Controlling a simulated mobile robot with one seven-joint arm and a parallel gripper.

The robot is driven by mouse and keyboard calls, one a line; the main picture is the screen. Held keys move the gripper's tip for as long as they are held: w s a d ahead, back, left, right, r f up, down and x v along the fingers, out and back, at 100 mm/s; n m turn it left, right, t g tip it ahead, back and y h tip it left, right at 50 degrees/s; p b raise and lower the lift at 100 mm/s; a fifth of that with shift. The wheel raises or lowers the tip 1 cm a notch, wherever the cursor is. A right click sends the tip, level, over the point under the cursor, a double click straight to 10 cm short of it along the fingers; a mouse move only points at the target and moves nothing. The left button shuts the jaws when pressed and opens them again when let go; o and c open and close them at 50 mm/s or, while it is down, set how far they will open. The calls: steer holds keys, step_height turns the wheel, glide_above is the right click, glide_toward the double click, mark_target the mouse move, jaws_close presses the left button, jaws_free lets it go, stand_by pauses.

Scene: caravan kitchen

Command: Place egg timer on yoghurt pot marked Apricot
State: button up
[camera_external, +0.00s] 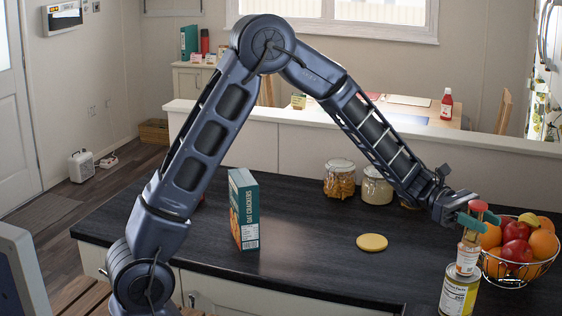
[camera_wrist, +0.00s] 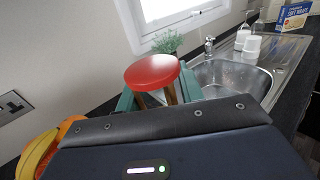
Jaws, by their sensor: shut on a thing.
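The egg timer has a round red top (camera_external: 478,206) and wooden posts. In the wrist view its red top (camera_wrist: 152,71) stands between the green fingers of my gripper (camera_wrist: 157,95). My gripper (camera_external: 478,218) is shut on the timer and holds it roughly upright. Directly below, a small white and orange pot (camera_external: 467,260) stands on a larger tin with a yellow label (camera_external: 458,293). The timer's lower end is at or just above the pot's top; I cannot tell whether they touch. The pot's wording is too small to read.
A wire bowl of fruit (camera_external: 515,284) stands close on the right. A yellow disc (camera_external: 372,243), an oat crackers box (camera_external: 244,210) and two jars (camera_external: 340,178) (camera_external: 377,186) stand on the dark worktop (camera_external: 310,235). The worktop's middle is mostly clear. The wrist view shows a sink (camera_wrist: 232,78).

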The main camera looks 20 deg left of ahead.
steer(key=shift+f, duration=0.5)
steer(key=o, duration=1)
steer(key=shift+r, duration=0.6)
steer(key=v, duration=1.2)
steer(key=a+r+m+t+y, duration=0.3)
steer(key=a, duration=1)
steer(key=s+a+r+m+t+y, duration=0.1)
steer(key=s+a+m+t+y, duration=0.1)
steer(key=a, duration=1.3)
steer(key=s+a+r+m+t+y, duration=0.1)
steer(key=s+a+m+t+y, duration=0.2)
steer(key=a, duration=1.2)
steer(key=s+a+r+m+t+y, duration=0.1)
steer(key=s+a+t+y, duration=0.4)
steer(key=a, duration=1)
steer(key=m+t+y, duration=0.1)
steer(key=t, duration=0.1)
steer(key=shift+s+a+t, duration=0.15)
steer(key=shift+a+t, duration=0.1)
steer(key=shift+t, duration=0.05)
